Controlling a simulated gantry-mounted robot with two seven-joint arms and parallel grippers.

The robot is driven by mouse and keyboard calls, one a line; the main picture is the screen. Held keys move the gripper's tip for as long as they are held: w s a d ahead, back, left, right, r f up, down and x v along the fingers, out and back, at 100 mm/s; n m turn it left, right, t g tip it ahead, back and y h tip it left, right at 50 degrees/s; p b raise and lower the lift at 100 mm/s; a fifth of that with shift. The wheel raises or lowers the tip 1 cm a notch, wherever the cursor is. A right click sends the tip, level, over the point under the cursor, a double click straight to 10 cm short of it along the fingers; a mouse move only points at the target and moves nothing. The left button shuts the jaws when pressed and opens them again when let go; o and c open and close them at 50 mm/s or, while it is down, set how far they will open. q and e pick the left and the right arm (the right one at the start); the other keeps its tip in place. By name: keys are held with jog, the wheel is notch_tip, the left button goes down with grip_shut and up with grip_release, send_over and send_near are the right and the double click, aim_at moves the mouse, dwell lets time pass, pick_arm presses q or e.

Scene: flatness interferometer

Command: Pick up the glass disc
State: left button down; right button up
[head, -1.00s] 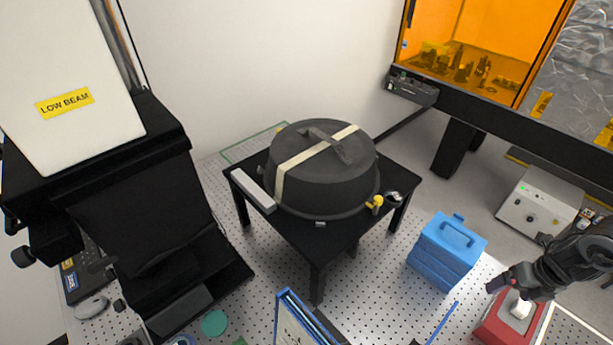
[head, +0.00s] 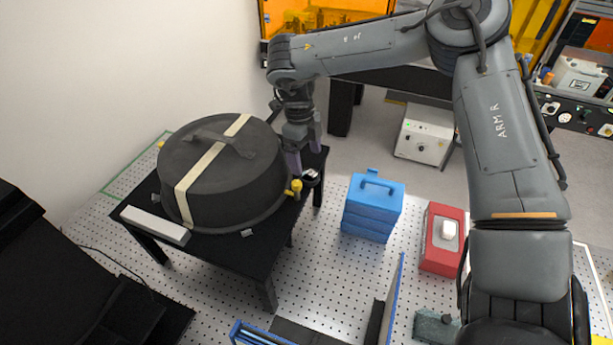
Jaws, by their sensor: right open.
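A small shiny round piece in a dark ring (head: 310,177) sits at the right corner of the black table (head: 262,262), beside the large dark domed cover (head: 218,170). It looks like the glass disc, but it is too small and partly hidden to be sure. My right gripper (head: 305,163) is open and points down just above and behind this piece, its fingers close to the cover's right side. I cannot tell whether a finger touches the piece. My left gripper is not in view.
A yellow knob (head: 295,187) sticks out from the cover's rim near my right gripper. A pale bar (head: 155,225) lies on the table's left front edge. A blue case (head: 372,205) and a red box (head: 443,240) stand on the perforated floor to the right.

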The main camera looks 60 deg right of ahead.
aim_at(309, 175)
jog(key=shift+s+d+f+p, duration=0.1)
jog(key=shift+f+p, duration=0.15)
jog(key=shift+f, duration=0.5)
jog(key=shift+s+f+p, duration=0.15)
jog(key=shift+f+p, duration=0.05)
jog(key=shift+f, duration=0.55)
jog(key=shift+s+d+f+p, duration=0.1)
jog(key=shift+f+p, duration=0.15)
jog(key=shift+f, duration=1.25)
jog(key=c, duration=1.2)
